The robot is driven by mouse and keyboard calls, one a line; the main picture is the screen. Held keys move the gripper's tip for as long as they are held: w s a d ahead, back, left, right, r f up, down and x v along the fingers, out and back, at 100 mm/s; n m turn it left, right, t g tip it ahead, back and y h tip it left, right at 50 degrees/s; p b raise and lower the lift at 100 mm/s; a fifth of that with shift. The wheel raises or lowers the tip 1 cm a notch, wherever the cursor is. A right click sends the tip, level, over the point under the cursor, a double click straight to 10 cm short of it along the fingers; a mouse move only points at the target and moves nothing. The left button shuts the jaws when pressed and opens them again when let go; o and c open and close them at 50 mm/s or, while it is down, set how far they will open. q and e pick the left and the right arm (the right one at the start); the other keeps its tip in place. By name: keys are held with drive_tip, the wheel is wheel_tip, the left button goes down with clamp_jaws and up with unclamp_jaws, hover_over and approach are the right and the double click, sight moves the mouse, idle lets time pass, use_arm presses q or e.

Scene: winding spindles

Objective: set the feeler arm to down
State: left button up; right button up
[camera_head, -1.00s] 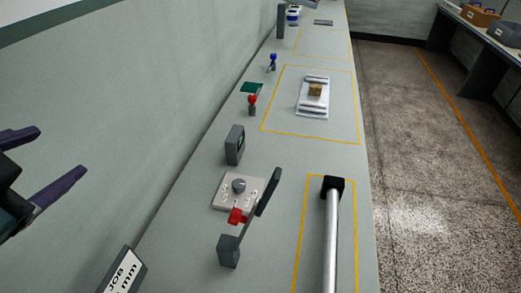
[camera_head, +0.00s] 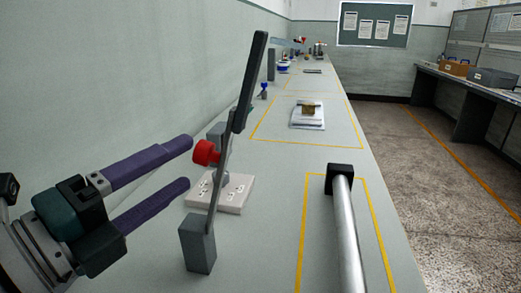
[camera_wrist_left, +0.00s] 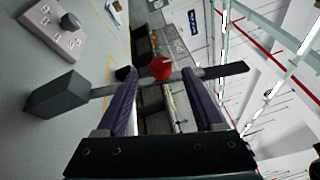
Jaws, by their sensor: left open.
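The feeler arm (camera_head: 222,165) is a thin grey lever rising steeply from a dark grey block (camera_head: 197,245) on the bench. It carries a red knob (camera_head: 206,153) partway up and a long dark paddle (camera_head: 250,80) at its top. My left gripper (camera_head: 188,163), with two purple fingers, is open and points at the lever from the left. In the left wrist view the red knob (camera_wrist_left: 162,68) shows between and beyond the fingertips, with the lever running across in front of them. I cannot tell whether the fingers touch it. My right gripper is out of view.
A pale panel (camera_head: 235,194) with a dial sits behind the lever. A metal roller (camera_head: 348,235) with a black end lies to the right inside a yellow outline. A white tray (camera_head: 306,122) with a tan block stands farther along the bench. The wall is at the left.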

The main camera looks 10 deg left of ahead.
use_arm(q)
drive_tip(key=x, duration=0.8)
drive_tip(key=shift+w, duration=0.25)
drive_tip(key=shift+r, duration=0.1)
clamp_jaws()
idle(0.9)
